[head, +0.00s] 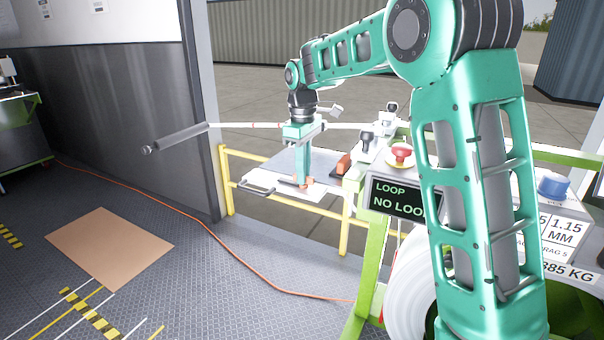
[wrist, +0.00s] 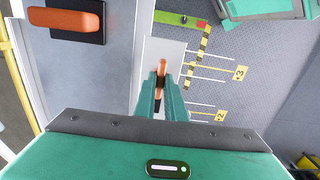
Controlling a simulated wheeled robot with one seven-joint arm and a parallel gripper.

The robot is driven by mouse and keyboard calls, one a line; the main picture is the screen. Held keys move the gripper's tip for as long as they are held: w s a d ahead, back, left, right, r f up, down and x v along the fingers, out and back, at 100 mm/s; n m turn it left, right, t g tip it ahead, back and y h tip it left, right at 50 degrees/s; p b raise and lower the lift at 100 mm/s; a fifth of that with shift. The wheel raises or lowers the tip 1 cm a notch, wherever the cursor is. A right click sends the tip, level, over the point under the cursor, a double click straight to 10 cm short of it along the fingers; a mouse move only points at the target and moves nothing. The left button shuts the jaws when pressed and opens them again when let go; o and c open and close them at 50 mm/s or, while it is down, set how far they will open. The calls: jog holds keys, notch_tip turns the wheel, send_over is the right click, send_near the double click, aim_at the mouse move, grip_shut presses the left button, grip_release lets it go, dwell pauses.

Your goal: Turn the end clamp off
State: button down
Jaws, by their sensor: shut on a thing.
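My gripper (head: 303,183) points down at the near end of the grey bench, and its green fingers are close together. In the wrist view, my gripper (wrist: 161,98) is shut on a slim orange handle (wrist: 163,67). The handle stands over a pale plate (wrist: 166,47) at the bench edge; my fingers hide its lower part. A little of the orange also shows beside my fingers in the head view (head: 288,182). No label marks it as the end clamp. A second, wider orange handle (wrist: 66,20) lies on a black base, apart from my gripper.
A red mushroom button (head: 401,151) and a dark LOOP display (head: 397,197) are right of the bench. A long grey rod (head: 180,137) juts left past the bench. Yellow rails (head: 228,180) stand below it. An orange cable (head: 225,246) crosses the floor.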

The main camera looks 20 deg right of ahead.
jog(key=shift+w+r, duration=0.1)
jog(key=shift+w, duration=0.05)
jog(key=c, duration=1.8)
grip_release()
notch_tip(320, 180, up, 11)
jog(key=shift+f, duration=0.2)
